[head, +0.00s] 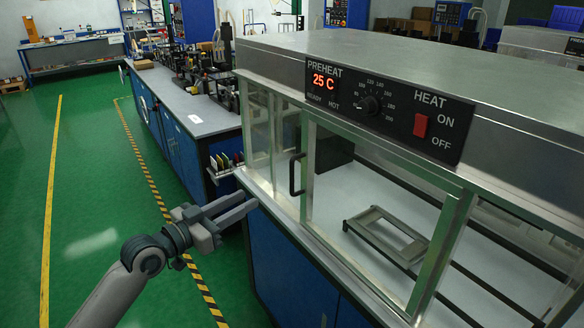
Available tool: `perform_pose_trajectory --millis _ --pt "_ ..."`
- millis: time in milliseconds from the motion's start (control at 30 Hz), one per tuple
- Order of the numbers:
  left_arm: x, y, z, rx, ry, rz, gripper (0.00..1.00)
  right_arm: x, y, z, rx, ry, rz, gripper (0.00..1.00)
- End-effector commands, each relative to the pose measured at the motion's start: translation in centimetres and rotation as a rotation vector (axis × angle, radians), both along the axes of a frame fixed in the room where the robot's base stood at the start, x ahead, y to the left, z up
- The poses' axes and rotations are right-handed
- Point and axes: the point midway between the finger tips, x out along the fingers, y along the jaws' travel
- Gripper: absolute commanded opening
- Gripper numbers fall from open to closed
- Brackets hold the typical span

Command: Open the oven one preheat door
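The oven (420,75) is a long metal cabinet with a preheat panel reading 25 C. Its glass front door (375,215) has a metal frame and looks shut, though its exact position is hard to tell. A black vertical handle (293,175) stands at the door's left edge. My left gripper (251,202) is in front of the oven's lower left edge, left of and below the handle. Its two fingers are apart with nothing between them, and it does not touch the handle. My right gripper is out of view.
A metal frame (387,235) lies on the white oven floor. A red switch (420,126) and black dial (369,105) are on the panel. A blue workbench (190,110) with equipment stands behind left. The green floor on the left is clear.

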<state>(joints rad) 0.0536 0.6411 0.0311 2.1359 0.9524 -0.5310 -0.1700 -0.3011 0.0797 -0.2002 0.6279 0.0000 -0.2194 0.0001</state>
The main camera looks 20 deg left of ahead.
Motion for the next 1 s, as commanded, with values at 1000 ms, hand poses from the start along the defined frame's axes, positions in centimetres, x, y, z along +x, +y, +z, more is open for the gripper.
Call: perform_pose_trajectory --millis 1000 --pt "5.0 -3.0 1.6 -0.002 -0.013 -0.015 0.29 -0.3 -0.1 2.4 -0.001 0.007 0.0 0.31"
